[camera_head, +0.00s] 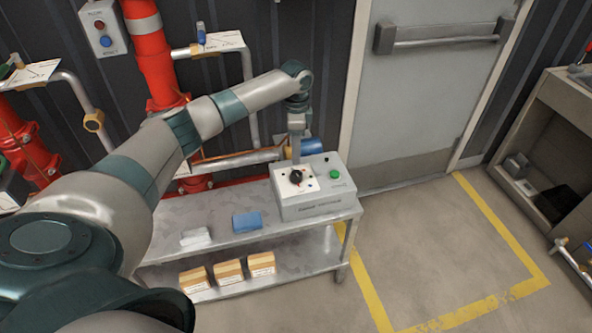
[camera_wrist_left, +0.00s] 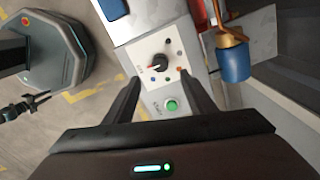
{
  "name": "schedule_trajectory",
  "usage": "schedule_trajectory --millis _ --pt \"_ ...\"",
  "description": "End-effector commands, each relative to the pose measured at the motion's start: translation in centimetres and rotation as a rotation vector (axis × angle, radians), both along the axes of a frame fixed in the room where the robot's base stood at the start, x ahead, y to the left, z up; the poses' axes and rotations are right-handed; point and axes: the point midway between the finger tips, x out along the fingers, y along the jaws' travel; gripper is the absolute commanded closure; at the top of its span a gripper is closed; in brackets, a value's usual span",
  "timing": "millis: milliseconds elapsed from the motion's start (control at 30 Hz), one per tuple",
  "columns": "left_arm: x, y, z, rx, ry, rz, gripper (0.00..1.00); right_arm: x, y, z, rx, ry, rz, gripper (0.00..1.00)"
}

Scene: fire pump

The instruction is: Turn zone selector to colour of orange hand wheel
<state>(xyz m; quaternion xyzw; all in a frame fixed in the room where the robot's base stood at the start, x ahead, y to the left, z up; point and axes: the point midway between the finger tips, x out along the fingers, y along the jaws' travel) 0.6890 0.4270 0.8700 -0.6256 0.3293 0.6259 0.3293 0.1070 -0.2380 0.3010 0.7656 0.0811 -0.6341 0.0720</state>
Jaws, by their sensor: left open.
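The zone selector is a black knob (camera_head: 296,176) on a white plate on top of a grey control box (camera_head: 318,200). In the left wrist view the knob (camera_wrist_left: 158,62) has a red pointer mark toward the plate's left side. Coloured dots ring it, including a blue dot (camera_wrist_left: 154,78) and an orange dot (camera_wrist_left: 180,69). A green button (camera_wrist_left: 171,104) sits beside the plate. My left gripper (camera_wrist_left: 160,76) is open and empty above the box, its fingers apart on either side of the panel and clear of the knob. I cannot clearly identify an orange hand wheel.
The box stands on a metal bench (camera_head: 265,246) with a blue cloth-like block (camera_head: 247,222) and a white item (camera_head: 195,237). A blue cylinder (camera_wrist_left: 233,64) on a brass-coloured fitting is close to the gripper's right. Red pipes (camera_head: 150,55) rise behind. Floor to the right is clear.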

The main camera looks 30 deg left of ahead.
Motion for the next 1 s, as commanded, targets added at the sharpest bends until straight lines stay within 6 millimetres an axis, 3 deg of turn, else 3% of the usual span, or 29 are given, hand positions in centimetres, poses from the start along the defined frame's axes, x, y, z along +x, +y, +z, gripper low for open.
schedule_trajectory --millis 300,500,700,1000 --pt "-0.1 0.0 -5.8 -0.001 0.003 0.003 0.50 -4.3 -1.8 0.2 -0.028 0.091 -0.006 0.69" --pt "0.0 0.0 -8.8 0.000 0.002 0.002 0.50 -4.6 -2.3 0.5 -0.035 0.103 -0.006 0.69" --pt "0.0 0.0 -10.5 -0.001 -0.001 0.001 0.50 -4.0 -2.2 0.7 -0.033 0.094 -0.005 0.69" --pt "0.0 0.0 -10.8 0.000 0.000 0.001 0.50 -3.9 -1.9 0.7 -0.030 0.091 -0.003 0.69"
